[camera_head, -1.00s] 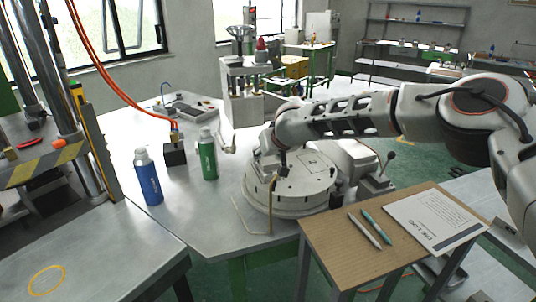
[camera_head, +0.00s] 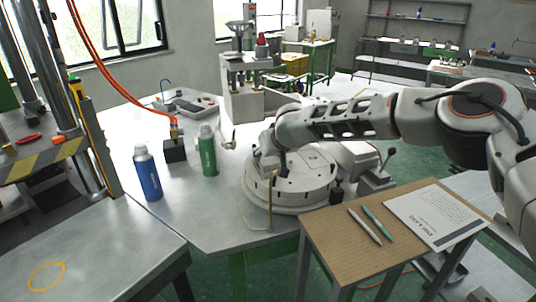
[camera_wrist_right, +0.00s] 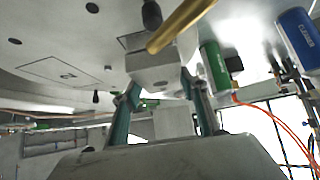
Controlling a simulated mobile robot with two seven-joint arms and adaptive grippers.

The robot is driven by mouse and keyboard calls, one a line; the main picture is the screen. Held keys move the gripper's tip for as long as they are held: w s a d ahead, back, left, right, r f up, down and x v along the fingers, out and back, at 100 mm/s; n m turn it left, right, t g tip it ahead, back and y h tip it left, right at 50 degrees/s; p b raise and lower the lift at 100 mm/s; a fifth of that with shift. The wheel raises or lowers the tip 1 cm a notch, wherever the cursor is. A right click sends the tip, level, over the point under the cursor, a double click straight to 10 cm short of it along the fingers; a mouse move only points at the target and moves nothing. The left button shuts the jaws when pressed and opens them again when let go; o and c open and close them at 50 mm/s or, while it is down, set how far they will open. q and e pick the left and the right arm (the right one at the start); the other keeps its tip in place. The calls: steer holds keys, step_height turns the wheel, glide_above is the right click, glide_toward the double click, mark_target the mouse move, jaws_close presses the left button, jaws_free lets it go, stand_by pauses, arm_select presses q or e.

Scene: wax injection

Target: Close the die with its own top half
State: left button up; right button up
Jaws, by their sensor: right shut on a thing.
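My right gripper (camera_wrist_right: 162,90) has its two teal-padded fingers closed on a grey metal block (camera_wrist_right: 152,68), which looks like the die's top half. In the head view my right arm reaches in from the right, and its wrist is over the left part of the round pale turntable (camera_head: 318,188). The turntable's surface, with an outlined numbered patch (camera_wrist_right: 68,72), fills the upper left of the wrist view. A brass rod (camera_wrist_right: 180,26) passes close to the block in that view. I cannot make out the die's bottom half or whether the block touches anything. My left gripper is not in view.
A green bottle (camera_head: 208,152), a blue bottle (camera_head: 148,174) and a black block with an orange hose (camera_head: 174,151) stand left of the turntable. The brass rod (camera_head: 271,200) stands at its front. A wooden board (camera_head: 345,260) with pens and a sheet lies at front right.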

steer(key=shift+f, duration=0.1)
steer(key=o, duration=1.4)
steer(key=shift+f, duration=0.1)
steer(key=v, duration=1.2)
